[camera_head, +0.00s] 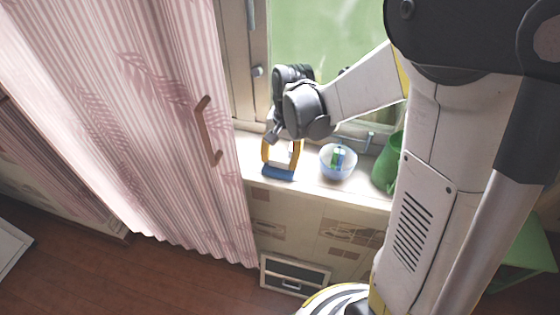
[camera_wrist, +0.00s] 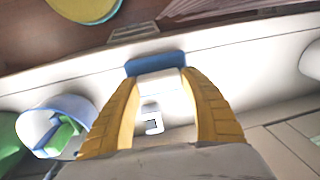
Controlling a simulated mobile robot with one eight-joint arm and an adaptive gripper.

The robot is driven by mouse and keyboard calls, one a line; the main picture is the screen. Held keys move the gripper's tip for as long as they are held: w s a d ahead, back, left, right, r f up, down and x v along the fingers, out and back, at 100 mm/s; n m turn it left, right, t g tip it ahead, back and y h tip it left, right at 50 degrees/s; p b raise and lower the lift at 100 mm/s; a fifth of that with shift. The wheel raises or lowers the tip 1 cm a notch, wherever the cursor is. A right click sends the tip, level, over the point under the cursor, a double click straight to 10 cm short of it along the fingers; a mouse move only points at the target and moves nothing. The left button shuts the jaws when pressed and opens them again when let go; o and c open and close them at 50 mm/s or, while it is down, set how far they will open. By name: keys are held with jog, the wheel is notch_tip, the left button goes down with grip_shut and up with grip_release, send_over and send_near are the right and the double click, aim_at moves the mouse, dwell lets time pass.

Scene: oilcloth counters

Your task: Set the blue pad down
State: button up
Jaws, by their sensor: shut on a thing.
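The blue pad (camera_head: 278,173) is between the tips of my gripper (camera_head: 281,165), near the front edge of the white window sill (camera_head: 315,187). In the wrist view the pad (camera_wrist: 156,63) shows as a blue strip across the ends of the two yellow fingers of my gripper (camera_wrist: 160,76). The fingers are shut on it. The fingers point down to the sill in the head view. I cannot tell whether the pad touches the sill or hangs just above it.
A pale blue bowl (camera_head: 338,173) with a green and blue thing (camera_head: 338,155) in it stands right of my gripper. A green jug (camera_head: 386,171) stands further right. A pink striped curtain (camera_head: 150,120) hangs at left. The window (camera_head: 320,45) is behind.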

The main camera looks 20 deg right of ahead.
aim_at(285, 160)
jog(key=o, duration=1.3)
notch_tip(285, 160, up, 12)
jog(key=d+p, duration=0.1)
jog(key=p, duration=0.4)
jog(key=s+r+n+t, duration=0.3)
jog(key=s, duration=0.3)
jog(key=s+a+r+n+t+h, duration=0.1)
jog(key=s+r+n+t, duration=0.2)
jog(key=s, duration=0.4)
jog(key=shift+r+n+t, duration=0.2)
jog(key=shift+n+t, duration=0.1)
jog(key=shift+n, duration=0.3)
